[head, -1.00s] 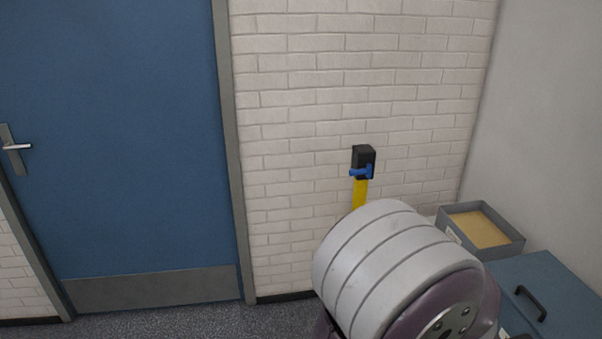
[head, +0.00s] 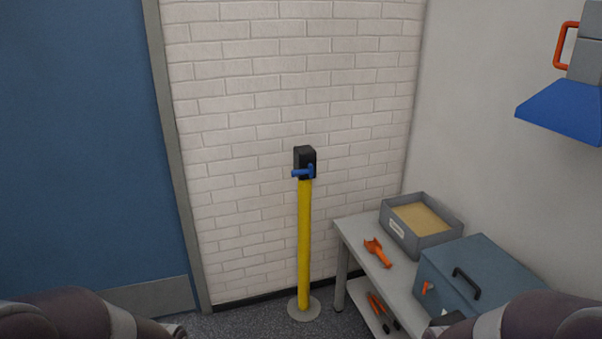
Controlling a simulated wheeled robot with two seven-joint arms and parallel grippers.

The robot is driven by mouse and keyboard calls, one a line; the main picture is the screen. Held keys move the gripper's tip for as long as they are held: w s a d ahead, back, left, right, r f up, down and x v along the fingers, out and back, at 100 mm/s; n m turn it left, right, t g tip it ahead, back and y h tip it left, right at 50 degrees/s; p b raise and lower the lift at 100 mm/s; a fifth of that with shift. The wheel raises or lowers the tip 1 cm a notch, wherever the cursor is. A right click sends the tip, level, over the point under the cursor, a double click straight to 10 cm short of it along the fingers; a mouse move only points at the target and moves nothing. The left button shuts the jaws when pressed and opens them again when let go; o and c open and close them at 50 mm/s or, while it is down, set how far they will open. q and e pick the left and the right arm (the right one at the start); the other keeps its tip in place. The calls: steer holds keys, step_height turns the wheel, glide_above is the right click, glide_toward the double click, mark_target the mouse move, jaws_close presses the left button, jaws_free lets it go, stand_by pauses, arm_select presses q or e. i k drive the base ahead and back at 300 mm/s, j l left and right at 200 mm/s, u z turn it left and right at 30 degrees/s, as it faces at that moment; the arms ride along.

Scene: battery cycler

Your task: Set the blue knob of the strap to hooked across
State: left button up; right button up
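The blue knob (head: 302,173) sticks out toward the left from the front of a black strap head (head: 305,158). The head sits on top of a yellow post (head: 304,245) with a round grey foot, in front of the white brick wall. No strap is seen stretched out from the head. Parts of my two arms show at the bottom left and bottom right corners, well apart from the post. Neither of my grippers is in the picture.
A grey bench (head: 357,246) stands right of the post, with a grey box (head: 421,241), an orange scoop (head: 377,252) and a blue-grey case (head: 477,280). A blue hood (head: 566,108) juts out at upper right. A blue door (head: 72,150) is at left.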

mark_target(310, 171)
steer(key=i+j+z, duration=0.2)
steer(key=i+j, duration=0.2)
steer(key=i, duration=0.4)
steer(key=i+j+z, duration=0.15)
steer(key=i+j, duration=0.4)
steer(key=i, duration=0.25)
steer(key=i+j+z, duration=0.2)
steer(key=i+j, duration=0.45)
steer(key=i, duration=0.1)
